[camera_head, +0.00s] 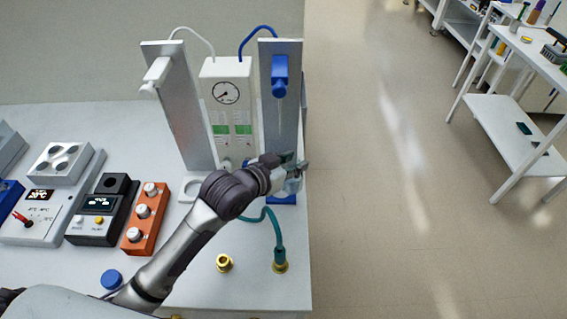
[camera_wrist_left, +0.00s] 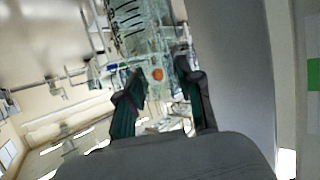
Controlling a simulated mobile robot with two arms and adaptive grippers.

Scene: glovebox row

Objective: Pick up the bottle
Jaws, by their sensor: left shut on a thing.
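The bottle (camera_wrist_left: 140,35) is clear, with dark graduation marks and an orange spot near the fingers. In the left wrist view it extends up and away from between the two dark green fingertips. My left gripper (camera_head: 296,170) is shut on it. In the head view the gripper is over the right part of the table, in front of the blue-fitted metal stand (camera_head: 270,125). There the bottle (camera_head: 293,184) shows only as a small pale, see-through patch at the fingers, largely hidden. My right gripper is in neither view.
A white gauge panel (camera_head: 228,105) and a second metal stand (camera_head: 180,110) rise behind my arm. An orange knob box (camera_head: 146,220), a black device (camera_head: 100,212) and a blue cap (camera_head: 111,279) are left. Brass fittings (camera_head: 224,263) stand at the front. Open floor lies right.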

